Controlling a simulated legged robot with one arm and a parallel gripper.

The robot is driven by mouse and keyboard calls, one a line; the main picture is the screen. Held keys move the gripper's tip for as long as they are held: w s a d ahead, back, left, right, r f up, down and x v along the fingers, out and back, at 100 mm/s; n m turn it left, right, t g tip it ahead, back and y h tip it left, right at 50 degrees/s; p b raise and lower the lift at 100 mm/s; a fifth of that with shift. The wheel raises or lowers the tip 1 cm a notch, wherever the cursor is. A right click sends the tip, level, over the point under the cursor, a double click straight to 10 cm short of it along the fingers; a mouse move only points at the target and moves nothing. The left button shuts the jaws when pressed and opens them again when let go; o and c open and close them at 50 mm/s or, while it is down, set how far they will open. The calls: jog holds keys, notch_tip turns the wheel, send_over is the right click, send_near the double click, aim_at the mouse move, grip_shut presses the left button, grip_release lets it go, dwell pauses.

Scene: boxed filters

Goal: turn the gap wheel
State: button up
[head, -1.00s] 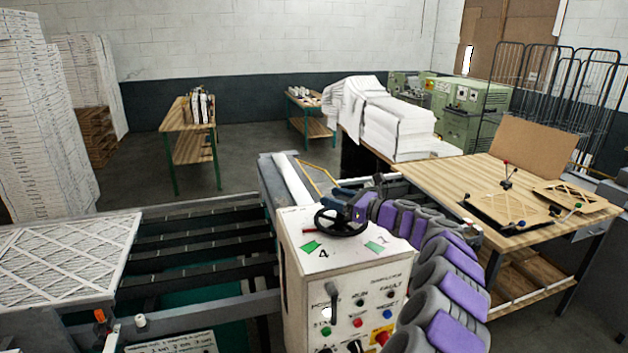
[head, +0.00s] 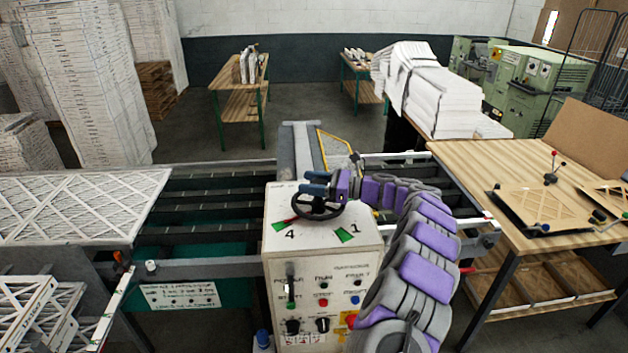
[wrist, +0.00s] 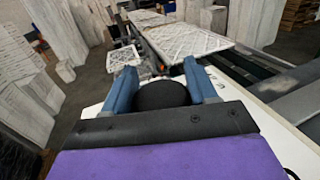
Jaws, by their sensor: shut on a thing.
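The gap wheel (head: 330,208) is a black handwheel lying flat on top of a white control cabinet (head: 290,240). Green marks with the numbers 4 and 1 show on the cabinet top in front of it. My gripper (head: 312,183) reaches in from the right and is at the wheel's far left part. In the wrist view, the blue fingers of my gripper (wrist: 163,82) stand on either side of a round black part of the wheel (wrist: 162,96). The fingertips' exact contact is partly hidden.
The cabinet front carries several buttons and knobs. A conveyor with dark rollers (head: 205,215) runs left behind the cabinet, with a white filter (head: 80,205) at its left end. A wooden workbench (head: 480,165) stands at right. Stacked filters (head: 85,90) rise at far left.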

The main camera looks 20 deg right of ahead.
jog(key=shift+f, duration=0.15)
jog(key=o, duration=1.2)
jog(key=shift+o, duration=1.1)
jog(key=shift+w+d, duration=0.15)
jog(key=shift+d, duration=0.15)
jog(key=b+v, duration=0.1)
jog(key=v, duration=1.6)
jog(key=shift+d, duration=0.25)
